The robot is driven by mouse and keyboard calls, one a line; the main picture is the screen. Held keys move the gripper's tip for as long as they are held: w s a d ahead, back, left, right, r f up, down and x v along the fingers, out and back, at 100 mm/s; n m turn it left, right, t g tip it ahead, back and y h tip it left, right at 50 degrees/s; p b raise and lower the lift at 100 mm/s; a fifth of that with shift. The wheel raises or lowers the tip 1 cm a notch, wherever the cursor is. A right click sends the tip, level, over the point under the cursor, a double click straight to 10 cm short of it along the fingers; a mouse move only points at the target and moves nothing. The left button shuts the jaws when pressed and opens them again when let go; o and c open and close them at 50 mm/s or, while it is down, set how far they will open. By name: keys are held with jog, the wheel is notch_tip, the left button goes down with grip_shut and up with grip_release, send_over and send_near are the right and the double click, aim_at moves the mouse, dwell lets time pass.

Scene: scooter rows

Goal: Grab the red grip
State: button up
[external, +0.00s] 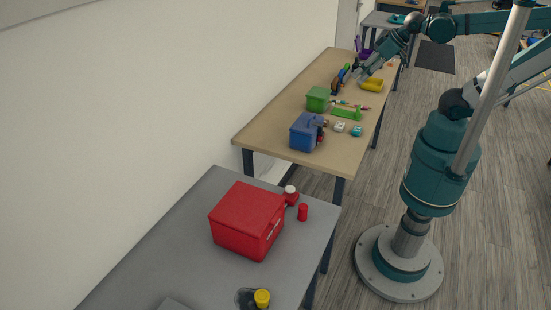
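A small upright red cylinder (303,212) stands on the grey table, just right of a large red box. A red item with a white top (291,195) stands behind it. I cannot tell for sure which red thing is the grip. A small dark red piece (320,135) also shows beside the blue box on the wooden table. My gripper (361,75) is over the far part of the wooden table, near a yellow bin, well away from the grey table. Its fingers are too small to tell whether they are open or shut.
The red box (240,238) fills much of the grey table (170,250); a yellow-topped dark item (262,298) is at its front. The wooden table (275,135) holds a blue box (303,133), green box (318,98), green tray (347,113) and yellow bin (372,84). A wall borders the left.

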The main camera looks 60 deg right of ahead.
jog(key=shift+c, duration=0.2)
dwell(0.3)
jog(key=w+a+n+g+y, duration=0.15)
jog(key=w+a+n, duration=0.5)
jog(key=a, duration=0.75)
jog(key=n+g+h, duration=0.2)
jog(key=n+g, duration=0.4)
jog(key=n, duration=0.6)
send_over(303, 207)
jog(key=shift+m+y, duration=0.25)
jog(key=f, duration=2.3)
jog(key=shift+w+d, duration=0.25)
jog(key=shift+d, duration=0.05)
jog(key=shift+s+a+f, duration=0.25)
jog(key=shift+a+f, duration=0.05)
jog(key=shift+f, duration=0.05)
